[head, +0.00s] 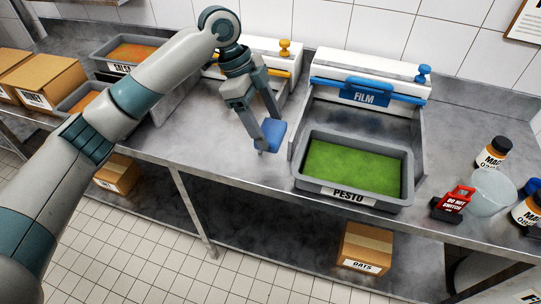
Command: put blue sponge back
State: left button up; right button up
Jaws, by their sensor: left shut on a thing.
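The blue sponge (271,134) is a small blue block in the middle of the head view. My left gripper (266,142) is shut on it, with the fingers pointing down. The gripper and sponge are over the steel counter, left of the grey tray of green pesto (352,168). I cannot tell whether the sponge touches the counter. My left arm crosses the left half of the view and hides part of the counter behind it. My right gripper does not show.
A film machine (364,98) with blue handles stands behind the pesto tray. A red-topped switch (455,199), a clear bowl (490,192) and dark-lidded jars (494,153) stand at the right. A salsa tray (127,50) and cardboard boxes (50,82) are at the left. Bare counter (215,150) lies left of the sponge.

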pick_arm(q)
jog(key=shift+s+r, duration=0.2)
jog(key=shift+s, duration=0.15)
notch_tip(320, 180, down, 6)
jog(key=shift+r+p, duration=0.1)
jog(key=shift+p, duration=0.8)
jog(key=shift+f, duration=0.3)
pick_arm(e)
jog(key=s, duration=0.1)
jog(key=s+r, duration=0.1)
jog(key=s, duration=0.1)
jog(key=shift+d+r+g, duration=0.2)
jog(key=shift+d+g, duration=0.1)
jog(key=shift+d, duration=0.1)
